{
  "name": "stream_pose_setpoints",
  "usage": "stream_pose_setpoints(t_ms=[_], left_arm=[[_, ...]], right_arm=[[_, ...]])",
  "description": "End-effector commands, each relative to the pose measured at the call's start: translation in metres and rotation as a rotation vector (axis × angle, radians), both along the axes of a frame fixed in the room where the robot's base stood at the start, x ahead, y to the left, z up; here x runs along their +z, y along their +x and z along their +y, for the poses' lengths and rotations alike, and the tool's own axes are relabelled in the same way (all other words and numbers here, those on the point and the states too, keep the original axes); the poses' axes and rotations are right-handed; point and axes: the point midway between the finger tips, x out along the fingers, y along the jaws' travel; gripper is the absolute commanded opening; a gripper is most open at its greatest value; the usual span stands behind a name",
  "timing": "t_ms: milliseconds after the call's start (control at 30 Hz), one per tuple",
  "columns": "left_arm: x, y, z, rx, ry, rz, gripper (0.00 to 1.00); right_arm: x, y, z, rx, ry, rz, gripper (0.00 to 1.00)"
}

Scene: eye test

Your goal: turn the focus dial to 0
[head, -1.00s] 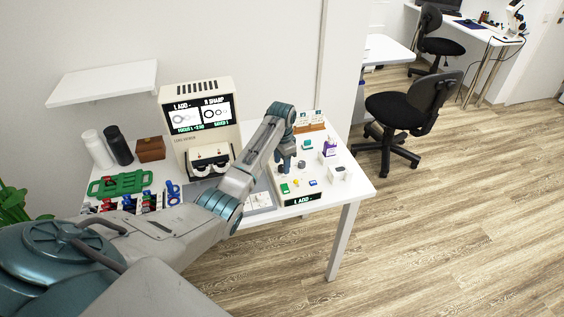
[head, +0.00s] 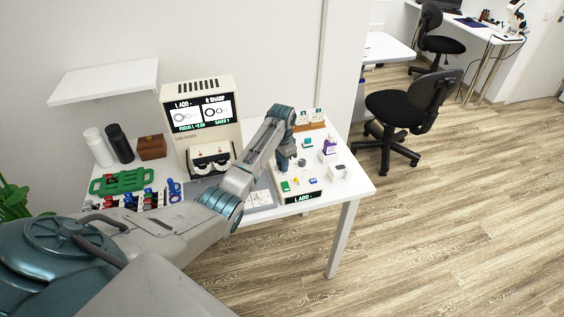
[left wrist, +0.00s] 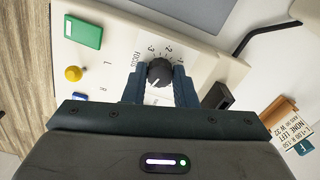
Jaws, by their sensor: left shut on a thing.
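The focus dial (left wrist: 159,72) is a round black knob with a pale pointer mark, set in a cream control panel (left wrist: 118,45). Printed numbers and the word FOCUS stand around it. My left gripper (left wrist: 160,84) is shut on the dial, with one dark blue finger on each side of it. In the head view my left gripper (head: 285,168) points down at the control panel (head: 301,196), and its wrist hides the dial there. The eye-test machine (head: 203,125) stands behind with a lit screen; its focus reading is too small to read surely. My right gripper is not in view.
On the panel beside the dial are a green button (left wrist: 83,32), a yellow knob (left wrist: 74,73) and a blue button (left wrist: 79,97). A black block (left wrist: 218,96) lies close to the right finger. A green rack (head: 121,182) and bottles stand at the table's left.

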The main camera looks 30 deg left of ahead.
Motion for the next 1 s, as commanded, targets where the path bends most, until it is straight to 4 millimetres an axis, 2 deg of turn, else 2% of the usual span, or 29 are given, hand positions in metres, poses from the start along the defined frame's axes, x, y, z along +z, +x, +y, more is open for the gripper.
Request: stream_pose_setpoints(t_ms=[267, 600, 1000], left_arm=[[0.005, 0.000, 0.000, 0.165, 0.000, 0.003, 0.02], [0.005, 0.000, 0.000, 0.482, 0.001, 0.002, 0.02], [0.004, 0.000, -0.001, 0.861, 0.001, 0.001, 0.02]], right_arm=[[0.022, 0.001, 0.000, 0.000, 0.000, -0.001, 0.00], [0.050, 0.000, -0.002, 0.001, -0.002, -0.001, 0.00], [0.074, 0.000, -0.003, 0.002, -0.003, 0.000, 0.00]])
